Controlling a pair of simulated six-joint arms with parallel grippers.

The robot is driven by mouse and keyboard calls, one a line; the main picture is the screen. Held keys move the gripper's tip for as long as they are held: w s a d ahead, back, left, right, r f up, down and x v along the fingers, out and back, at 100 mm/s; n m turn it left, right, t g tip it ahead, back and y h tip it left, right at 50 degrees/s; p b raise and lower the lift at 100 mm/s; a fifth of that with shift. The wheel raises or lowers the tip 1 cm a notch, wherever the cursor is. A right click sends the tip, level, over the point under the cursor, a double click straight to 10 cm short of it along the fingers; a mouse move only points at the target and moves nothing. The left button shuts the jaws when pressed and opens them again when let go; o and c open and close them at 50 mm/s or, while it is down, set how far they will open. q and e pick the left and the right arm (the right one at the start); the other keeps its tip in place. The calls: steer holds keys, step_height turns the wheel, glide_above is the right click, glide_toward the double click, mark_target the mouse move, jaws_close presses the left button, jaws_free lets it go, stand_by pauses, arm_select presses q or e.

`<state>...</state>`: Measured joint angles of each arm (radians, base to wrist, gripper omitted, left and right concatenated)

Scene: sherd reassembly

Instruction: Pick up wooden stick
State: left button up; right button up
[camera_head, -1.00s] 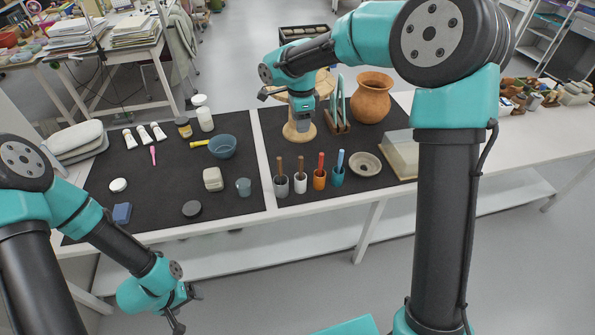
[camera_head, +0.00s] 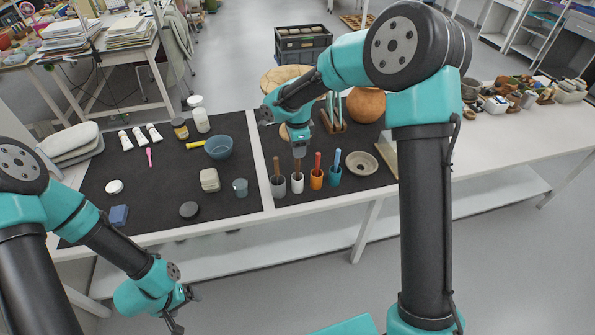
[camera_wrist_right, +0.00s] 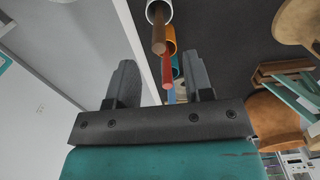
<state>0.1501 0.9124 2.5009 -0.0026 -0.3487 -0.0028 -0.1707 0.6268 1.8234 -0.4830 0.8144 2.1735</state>
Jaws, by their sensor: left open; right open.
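Two brown wooden sticks stand upright in cups: one stick (camera_head: 276,166) in a grey cup (camera_head: 279,187), the other (camera_head: 298,164) in a white cup (camera_head: 297,184). My right gripper (camera_head: 298,150) is open and empty, pointing down close above the white cup's stick. In the right wrist view a brown stick (camera_wrist_right: 158,32) rises from a pale cup, ahead of the open fingers (camera_wrist_right: 160,70); contact is not visible. My left gripper (camera_head: 186,311) is open and empty off the table's front edge.
An orange cup (camera_head: 316,180) with a red stick and a teal cup (camera_head: 335,177) with a blue stick stand just right. A shallow bowl (camera_head: 361,163) lies beyond them. A rack (camera_head: 333,122) and a clay pot (camera_head: 366,105) stand behind.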

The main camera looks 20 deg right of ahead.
mark_target(297, 171)
steer(key=shift+f, duration=1.2)
steer(key=shift+f, duration=0.1)
steer(key=shift+f, duration=2.5)
steer(key=shift+c, duration=0.5)
jaws_close()
